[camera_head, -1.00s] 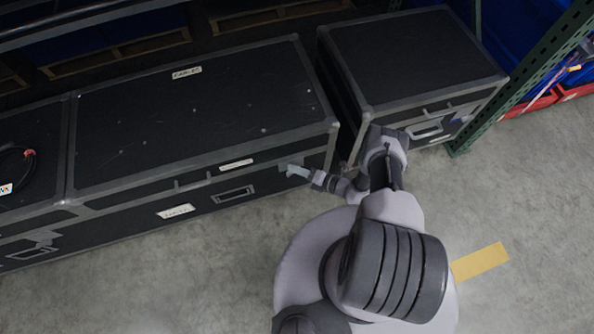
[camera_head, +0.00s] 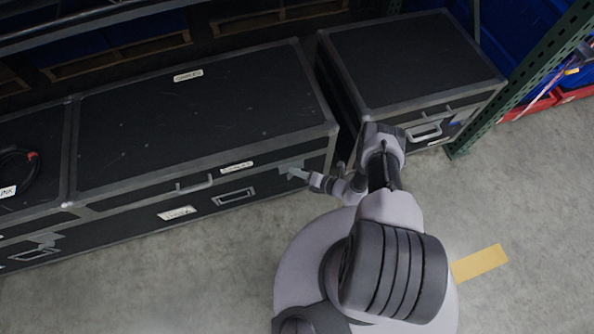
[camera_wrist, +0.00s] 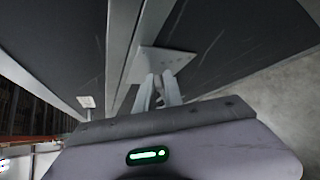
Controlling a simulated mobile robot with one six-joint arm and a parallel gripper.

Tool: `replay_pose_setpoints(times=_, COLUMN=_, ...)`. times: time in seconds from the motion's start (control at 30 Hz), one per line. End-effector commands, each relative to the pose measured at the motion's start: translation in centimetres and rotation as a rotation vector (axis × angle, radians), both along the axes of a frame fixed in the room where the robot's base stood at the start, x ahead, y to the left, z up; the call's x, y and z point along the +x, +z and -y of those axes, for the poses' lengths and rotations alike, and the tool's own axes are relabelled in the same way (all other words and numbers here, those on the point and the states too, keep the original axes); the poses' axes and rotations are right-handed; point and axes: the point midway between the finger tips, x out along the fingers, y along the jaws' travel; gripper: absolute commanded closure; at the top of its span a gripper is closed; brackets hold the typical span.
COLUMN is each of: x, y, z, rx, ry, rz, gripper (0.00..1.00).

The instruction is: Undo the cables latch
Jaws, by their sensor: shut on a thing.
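The long black case (camera_head: 205,115) has a label that appears to read "CABLES" on its lid and another on its front edge. Its lid is down. The latch (camera_head: 289,165) is a grey metal plate near the right end of the front face. My gripper (camera_head: 296,173) is at this latch, in front of the case. In the wrist view the latch plate (camera_wrist: 165,59) lies just beyond my gripper's fingertips (camera_wrist: 159,80), which are close together on its lower part. The fingers hide the gripped part, so I cannot tell the latch's exact position.
A smaller black case (camera_head: 410,60) stands close on the right, with a narrow gap between. A lid section with a coiled cable (camera_head: 18,165) is at the left. A green rack post (camera_head: 520,80) stands at the right. The concrete floor (camera_head: 150,290) in front is clear.

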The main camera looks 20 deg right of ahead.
Motion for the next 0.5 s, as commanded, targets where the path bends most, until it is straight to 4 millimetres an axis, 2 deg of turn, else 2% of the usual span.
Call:
replay_pose_setpoints(times=0.1, x=-0.04, y=0.63, z=-0.19, rx=-0.089, ry=0.003, rz=-0.001, gripper=1.00)
replay_pose_setpoints(times=0.5, x=-0.08, y=0.86, z=-0.68, rx=-0.467, ry=0.006, rz=-0.002, gripper=1.00)
